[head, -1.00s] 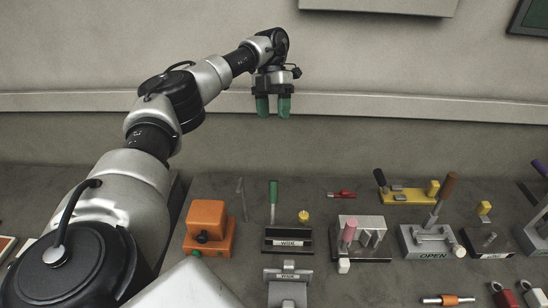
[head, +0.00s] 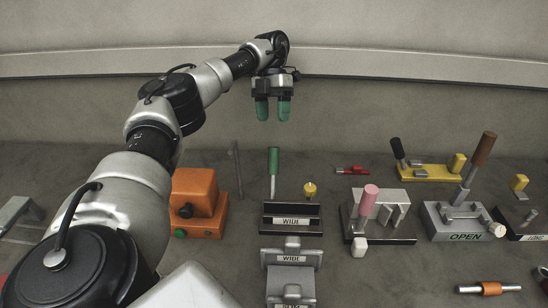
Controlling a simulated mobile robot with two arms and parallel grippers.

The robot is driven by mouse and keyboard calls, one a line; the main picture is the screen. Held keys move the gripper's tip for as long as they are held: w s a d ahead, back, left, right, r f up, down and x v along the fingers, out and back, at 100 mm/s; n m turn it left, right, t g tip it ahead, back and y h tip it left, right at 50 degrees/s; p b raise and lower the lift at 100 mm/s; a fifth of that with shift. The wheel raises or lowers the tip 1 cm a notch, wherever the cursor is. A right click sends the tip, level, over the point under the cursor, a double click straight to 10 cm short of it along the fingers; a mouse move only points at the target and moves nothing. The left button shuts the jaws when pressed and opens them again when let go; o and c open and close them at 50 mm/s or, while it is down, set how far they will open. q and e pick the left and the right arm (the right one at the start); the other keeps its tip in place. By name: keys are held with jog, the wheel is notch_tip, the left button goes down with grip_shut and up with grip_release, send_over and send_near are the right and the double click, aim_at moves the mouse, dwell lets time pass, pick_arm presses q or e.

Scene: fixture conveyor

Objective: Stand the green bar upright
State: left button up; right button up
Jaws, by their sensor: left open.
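A green bar-shaped grip (head: 273,160) on a thin metal stem shows in the head view. It stands nearly upright at the back of a black block labelled WIDE (head: 291,222); I cannot tell how its foot is held. My left gripper (head: 273,110) hangs above and behind it in the picture, with its two green fingertips pointing down. The fingers are apart with nothing between them, and do not touch the green grip. My right gripper is not in view.
An orange box (head: 196,197) stands left of the black block, and a yellow knob (head: 310,188) is right of the green grip. A grey fixture with a pink handle (head: 368,200) and a lever fixture labelled OPEN (head: 463,237) stand farther right. A grey bracket (head: 291,254) is in front.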

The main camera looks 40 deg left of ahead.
aim_at(274, 153)
pick_arm(q)
jog(key=p+x, duration=0.1)
jog(key=x, duration=0.8)
jog(key=shift+s+p, duration=0.1)
jog(key=shift+p, duration=0.3)
jog(key=shift+x, duration=0.75)
grip_shut()
